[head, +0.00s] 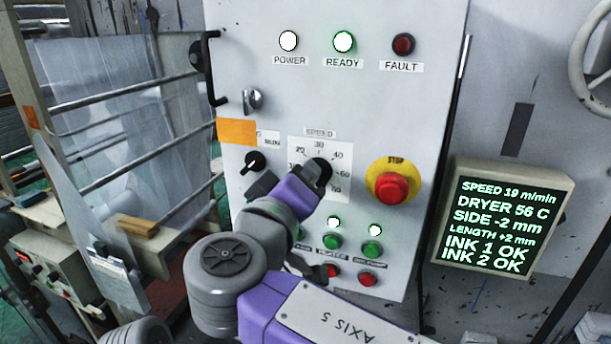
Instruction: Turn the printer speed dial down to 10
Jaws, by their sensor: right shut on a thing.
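The printer speed dial (320,170) is a black knob on a white scale plate marked SPEED, in the middle of the grey control panel. My right gripper (312,182) is at the dial and shut on it; the gripper and purple wrist hide the lower left of the scale and part of the knob. The knob's pointer is too hidden to read. The display screen (505,222) at the right reads SPEED 19 m/min. My left gripper is not in view.
A red STOP button (391,187) on a yellow ring sits close right of the dial. A smaller black selector knob (255,162) is to the left. Green buttons (372,249) and red buttons (367,279) lie below. An orange note (237,132) is at the panel's left edge.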

